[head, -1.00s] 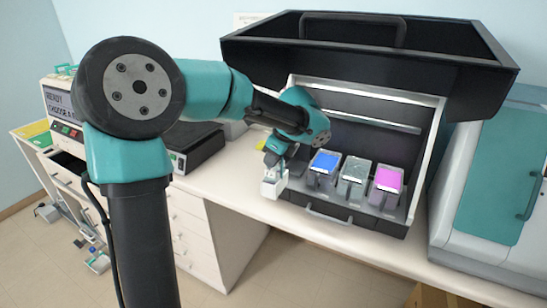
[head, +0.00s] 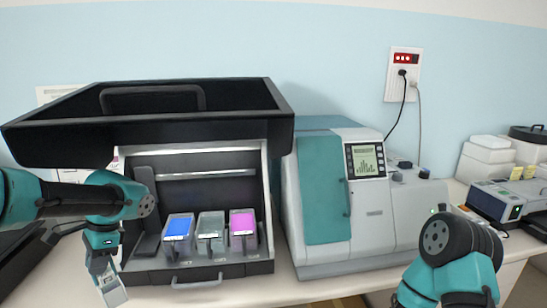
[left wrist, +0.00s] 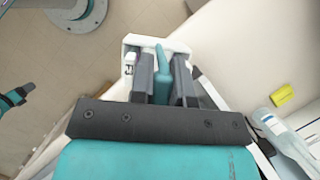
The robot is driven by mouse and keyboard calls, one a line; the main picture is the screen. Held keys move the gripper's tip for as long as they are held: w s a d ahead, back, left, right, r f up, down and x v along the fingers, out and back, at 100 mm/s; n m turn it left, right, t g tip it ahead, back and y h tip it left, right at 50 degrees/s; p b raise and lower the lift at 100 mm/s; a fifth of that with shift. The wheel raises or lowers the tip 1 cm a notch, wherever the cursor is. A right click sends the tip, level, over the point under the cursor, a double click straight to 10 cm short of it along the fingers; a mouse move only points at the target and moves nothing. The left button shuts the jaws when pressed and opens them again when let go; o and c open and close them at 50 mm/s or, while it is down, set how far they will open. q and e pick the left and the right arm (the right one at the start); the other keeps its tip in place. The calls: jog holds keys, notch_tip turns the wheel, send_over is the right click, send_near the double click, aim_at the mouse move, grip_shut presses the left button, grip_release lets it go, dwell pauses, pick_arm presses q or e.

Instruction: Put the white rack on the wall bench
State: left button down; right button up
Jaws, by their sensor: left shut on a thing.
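The white rack (head: 112,290) hangs from my left gripper (head: 101,262) at the lower left of the head view, left of the open black staining machine. In the left wrist view the rack's white rim (left wrist: 135,40) shows beyond the fingers of my left gripper (left wrist: 164,75). The fingers are shut on a teal upright piece between them, seemingly the rack's handle. The pale bench (head: 250,292) runs along the wall under the machines. I cannot tell the rack's height over it. My right arm shows at lower right, but its gripper is out of view.
The staining machine (head: 205,270) has its lid up and holds blue, grey and magenta baths (head: 243,224). A white and teal instrument (head: 370,225) stands right of it. White boxes (head: 487,160) and a small device (head: 495,203) are at far right. A narrow bench strip in front is clear.

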pick_arm(q)
jog(key=s+f+n+h, duration=0.1)
jog(key=s+n+h, duration=0.5)
jog(key=n, duration=1)
jog(key=shift+s+a, duration=0.15)
jog(key=shift+s, duration=0.5)
jog(key=w+d+m+g+y, duration=0.1)
jog(key=w+d+m+y, duration=0.2)
jog(key=w+d, duration=1.5)
jog(key=d+m, duration=0.3)
jog(key=m, duration=0.1)
jog(key=shift+m, duration=0.4)
